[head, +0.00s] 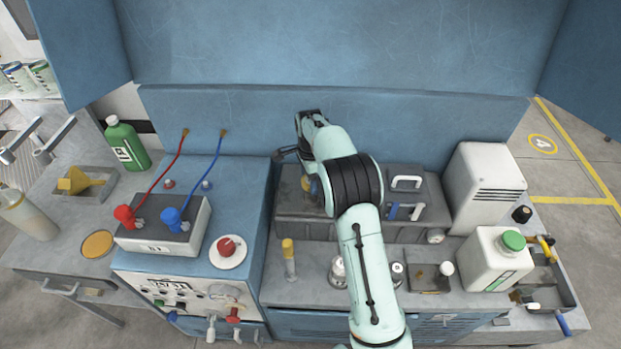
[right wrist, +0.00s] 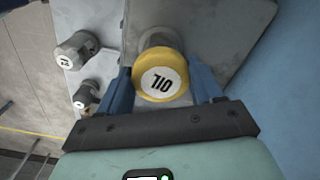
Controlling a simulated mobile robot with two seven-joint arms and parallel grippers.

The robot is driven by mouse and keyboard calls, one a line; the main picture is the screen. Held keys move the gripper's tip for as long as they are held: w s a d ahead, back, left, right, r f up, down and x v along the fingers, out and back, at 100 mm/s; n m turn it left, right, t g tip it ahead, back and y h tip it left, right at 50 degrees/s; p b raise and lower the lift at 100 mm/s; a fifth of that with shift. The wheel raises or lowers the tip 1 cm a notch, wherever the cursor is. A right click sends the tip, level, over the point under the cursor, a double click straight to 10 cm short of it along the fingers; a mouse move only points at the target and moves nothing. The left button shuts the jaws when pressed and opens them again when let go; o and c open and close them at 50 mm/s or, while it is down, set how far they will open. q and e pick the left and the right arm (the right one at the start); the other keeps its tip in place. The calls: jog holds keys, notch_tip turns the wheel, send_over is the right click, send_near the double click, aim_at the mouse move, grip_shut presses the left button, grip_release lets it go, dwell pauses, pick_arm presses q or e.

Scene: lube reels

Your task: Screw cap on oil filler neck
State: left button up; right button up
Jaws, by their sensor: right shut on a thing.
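The yellow cap (right wrist: 160,76), marked OIL, sits at the top of a grey filler neck (right wrist: 154,40) in the right wrist view. My right gripper (right wrist: 163,86) is shut on the cap, with one blue finger on each side. In the head view my right gripper (head: 304,166) is over the left part of the grey engine block (head: 290,228); my arm hides much of it. Only a bit of the yellow cap (head: 307,184) shows there. How far the cap is threaded cannot be told. My left gripper is not in view.
A white jug with a green cap (head: 494,262) and a grey vented box (head: 483,188) stand at the right. A battery with red and blue clamps (head: 165,228) is at the left. A blue wall rises behind.

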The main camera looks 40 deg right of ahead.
jog(key=m, duration=0.5)
jog(key=shift+w, duration=0.15)
jog(key=shift+m, duration=0.5)
jog(key=m, duration=0.4)
jog(key=shift+d, duration=0.1)
jog(key=shift+m, duration=1.3)
jog(key=o, duration=1.2)
jog(key=shift+c, duration=0.2)
jog(key=shift+o, duration=0.2)
